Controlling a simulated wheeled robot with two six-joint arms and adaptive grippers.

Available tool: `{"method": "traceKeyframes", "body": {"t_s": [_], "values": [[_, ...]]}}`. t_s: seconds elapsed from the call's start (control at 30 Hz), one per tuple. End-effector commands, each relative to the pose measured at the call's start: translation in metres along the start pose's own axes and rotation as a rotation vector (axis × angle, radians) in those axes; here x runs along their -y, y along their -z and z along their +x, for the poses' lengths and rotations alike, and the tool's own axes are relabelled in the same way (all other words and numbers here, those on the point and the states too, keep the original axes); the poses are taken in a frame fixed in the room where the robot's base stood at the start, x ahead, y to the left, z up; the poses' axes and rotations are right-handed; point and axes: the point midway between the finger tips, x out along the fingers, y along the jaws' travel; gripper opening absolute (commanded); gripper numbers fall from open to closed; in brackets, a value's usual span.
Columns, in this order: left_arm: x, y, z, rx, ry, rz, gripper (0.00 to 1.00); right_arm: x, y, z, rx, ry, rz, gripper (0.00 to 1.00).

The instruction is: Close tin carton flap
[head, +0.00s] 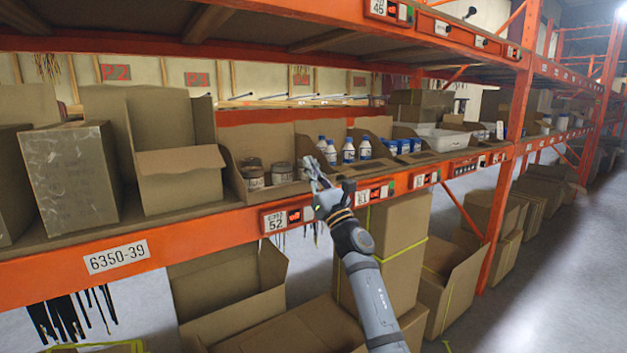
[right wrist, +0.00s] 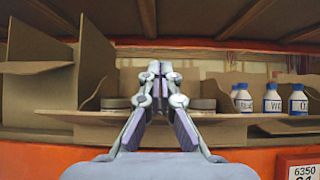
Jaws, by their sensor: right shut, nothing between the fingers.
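The tin carton (head: 240,188) is an open brown cardboard box on the orange rack shelf, with two round tins (head: 282,173) inside. Its tall back panel (head: 262,143) stands upright. In the right wrist view the tins (right wrist: 202,105) show on both sides of my fingers, above the carton's low front edge (right wrist: 85,118). My right gripper (head: 309,168) is shut and empty, in front of the carton's right side in the head view. In the right wrist view its fingertips (right wrist: 155,70) meet at the centre and hide the carton's middle. My left gripper is not in view.
A tall open carton (head: 180,185) with a bent flap stands left of the tin carton. Blue-and-white bottles (head: 348,151) stand in a carton to the right. The shelf's orange front beam (head: 200,236) runs below, and the upper shelf (head: 290,32) hangs above.

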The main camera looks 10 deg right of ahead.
Motion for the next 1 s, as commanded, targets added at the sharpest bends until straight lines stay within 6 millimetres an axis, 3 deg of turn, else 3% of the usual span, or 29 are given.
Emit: {"method": "traceKeyframes", "body": {"t_s": [1.0], "values": [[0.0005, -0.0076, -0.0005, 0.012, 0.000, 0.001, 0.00, 0.0000, 0.0001, -0.0005, 0.000, 0.000, 0.001, 0.00]]}}
